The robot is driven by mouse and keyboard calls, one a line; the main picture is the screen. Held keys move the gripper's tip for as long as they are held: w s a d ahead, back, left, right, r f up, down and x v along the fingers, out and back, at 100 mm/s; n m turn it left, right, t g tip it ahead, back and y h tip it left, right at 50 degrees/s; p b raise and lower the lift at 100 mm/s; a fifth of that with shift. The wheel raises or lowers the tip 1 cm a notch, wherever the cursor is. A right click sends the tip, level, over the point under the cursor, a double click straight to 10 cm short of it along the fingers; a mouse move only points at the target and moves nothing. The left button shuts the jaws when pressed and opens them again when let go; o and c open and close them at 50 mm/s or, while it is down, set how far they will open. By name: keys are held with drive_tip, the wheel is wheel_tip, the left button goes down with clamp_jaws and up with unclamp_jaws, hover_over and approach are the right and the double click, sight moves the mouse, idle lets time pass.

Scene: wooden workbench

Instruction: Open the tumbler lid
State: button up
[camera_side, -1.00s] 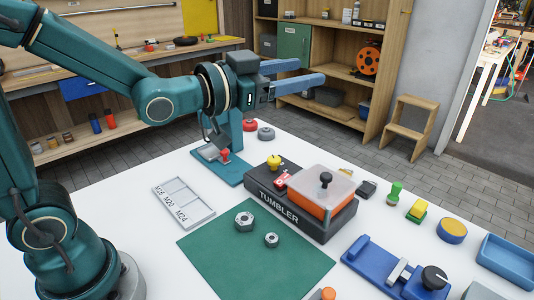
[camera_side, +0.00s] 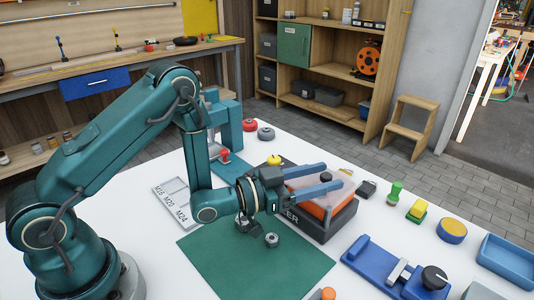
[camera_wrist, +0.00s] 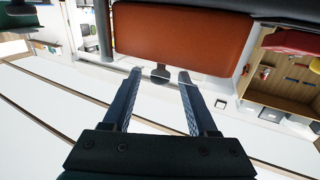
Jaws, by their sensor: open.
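The tumbler (camera_side: 322,230) is a dark box with an orange drum under a pale translucent lid (camera_side: 346,180). My gripper (camera_side: 332,176) is open and reaches in from the left, its two long blue fingers level over the lid. In the wrist view, the fingers (camera_wrist: 160,73) point at the orange drum (camera_wrist: 185,38), which appears upside down. The lid's dark knob (camera_wrist: 160,75) shows between the fingertips, with gaps on both sides. I cannot tell whether the fingers touch the lid.
Hex nuts (camera_side: 271,240) lie on a green mat (camera_side: 250,272) below my wrist. A grey labelled tray (camera_side: 170,190) is left of the mat. A yellow knob (camera_side: 274,160) is behind the tumbler. A blue fixture (camera_side: 380,265) stands at front right.

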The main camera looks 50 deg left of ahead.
sight(340, 172)
drive_tip(key=shift+x, duration=2.2)
clamp_jaws()
